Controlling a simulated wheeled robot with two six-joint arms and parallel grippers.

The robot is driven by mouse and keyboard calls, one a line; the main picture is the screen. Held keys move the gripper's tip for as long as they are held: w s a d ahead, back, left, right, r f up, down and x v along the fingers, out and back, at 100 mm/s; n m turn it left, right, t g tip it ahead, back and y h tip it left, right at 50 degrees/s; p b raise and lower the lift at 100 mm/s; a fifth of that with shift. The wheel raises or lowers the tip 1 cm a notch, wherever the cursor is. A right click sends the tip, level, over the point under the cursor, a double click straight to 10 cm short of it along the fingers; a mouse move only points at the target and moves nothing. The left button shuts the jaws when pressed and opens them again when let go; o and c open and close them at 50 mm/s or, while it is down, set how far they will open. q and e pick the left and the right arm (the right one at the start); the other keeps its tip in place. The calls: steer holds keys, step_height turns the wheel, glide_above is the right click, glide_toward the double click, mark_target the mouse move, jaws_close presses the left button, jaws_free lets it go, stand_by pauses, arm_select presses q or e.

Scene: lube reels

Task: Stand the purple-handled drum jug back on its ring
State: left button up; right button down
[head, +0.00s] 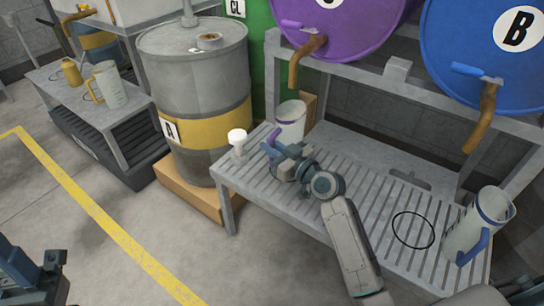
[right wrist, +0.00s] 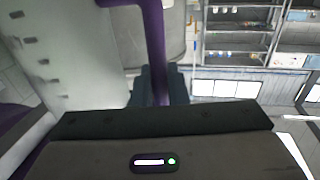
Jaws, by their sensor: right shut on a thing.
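The pale jug with a purple band (head: 291,121) is near the back left of the slatted bench, below the purple drum. It looks about upright; I cannot tell whether its base touches the bench. My right gripper (head: 273,146) is shut on its purple handle (right wrist: 153,45). The jug's side (right wrist: 75,60) fills the left of the right wrist view. One dark ring (head: 413,230) is marked on the bench at the right, with nothing standing on it. No ring shows beneath the purple jug, where my gripper and the jug block the view. My left gripper (head: 52,262) is partly in view at lower left.
A white funnel-like item (head: 237,141) is at the bench's left corner. The purple drum (head: 335,22) and blue drum (head: 485,50) overhang with brown spouts. Grey drum A (head: 196,95) stands left.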

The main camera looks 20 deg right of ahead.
steer(key=shift+f+b, duration=0.85)
steer(key=shift+f, duration=1)
steer(key=c, duration=1.4)
jaws_free()
steer(key=shift+c, duration=0.2)
